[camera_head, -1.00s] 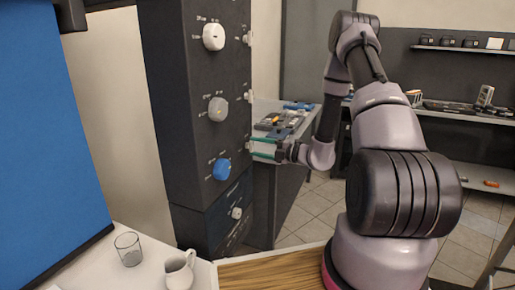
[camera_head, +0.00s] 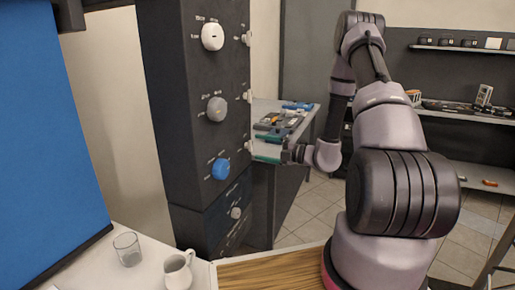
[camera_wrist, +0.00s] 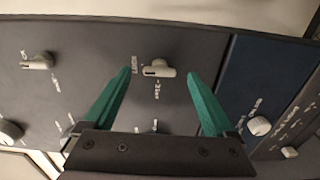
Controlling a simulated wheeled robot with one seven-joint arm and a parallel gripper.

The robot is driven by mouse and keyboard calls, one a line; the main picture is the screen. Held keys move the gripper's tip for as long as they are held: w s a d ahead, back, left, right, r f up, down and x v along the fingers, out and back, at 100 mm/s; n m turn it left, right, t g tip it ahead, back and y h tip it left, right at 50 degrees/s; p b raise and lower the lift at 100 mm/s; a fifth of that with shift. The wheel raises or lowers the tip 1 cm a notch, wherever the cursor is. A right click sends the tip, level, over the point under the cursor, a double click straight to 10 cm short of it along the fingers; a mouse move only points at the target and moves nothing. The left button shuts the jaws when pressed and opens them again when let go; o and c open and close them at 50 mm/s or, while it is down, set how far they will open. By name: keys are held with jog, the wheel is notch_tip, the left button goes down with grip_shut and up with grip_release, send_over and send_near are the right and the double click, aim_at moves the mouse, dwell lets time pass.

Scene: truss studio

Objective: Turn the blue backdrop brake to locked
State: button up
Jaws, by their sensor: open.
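The dark control column carries several knobs. A blue knob (camera_head: 220,169) sits low on its front in the head view. A small white lever (camera_head: 249,147) stands near the right edge beside it. In the wrist view this pale lever (camera_wrist: 158,70) lies between my two green fingertips, with a label like "LOCK" at its left and another below it. I cannot tell whether the blue knob or this lever is the brake. My gripper (camera_head: 268,159) is open at the column's right edge, its fingers either side of the lever. Contact is not clear. The blue knob is not visible in the wrist view.
Another pale lever (camera_wrist: 37,62) and a white knob (camera_wrist: 258,125) on a blue panel flank the spot. A blue backdrop (camera_head: 45,130) hangs at left. A glass (camera_head: 127,249) and white jug (camera_head: 178,270) stand in front. A bench (camera_head: 262,112) with tools is behind.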

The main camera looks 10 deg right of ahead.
jog(key=v, duration=0.8)
jog(key=shift+d, duration=0.2)
jog(key=shift+s, duration=0.15)
jog(key=s+a+r+n+g+h, duration=0.2)
jog(key=s+a+r+n+g, duration=0.35)
jog(key=r+n, duration=0.35)
jog(key=s+a+r+n+g+h, duration=0.1)
jog(key=s+a+r+n+g, duration=0.4)
jog(key=n, duration=0.7)
jog(key=s+d+r+n+t+h, duration=0.3)
jog(key=s+r+n, duration=0.3)
jog(key=n, duration=0.3)
jog(key=s+d+r+n+t+h, duration=0.3)
jog(key=s+r+n+t+h, duration=0.1)
jog(key=s+r+n+h, duration=0.2)
notch_tip(320, 180, up, 3)
jog(key=s+n, duration=0.1)
jog(key=n, duration=0.2)
jog(key=shift+d, duration=0.25)
jog(key=shift+s+f+h, duration=0.1)
jog(key=shift+f+h, duration=0.05)
jog(key=shift+h, duration=0.15)
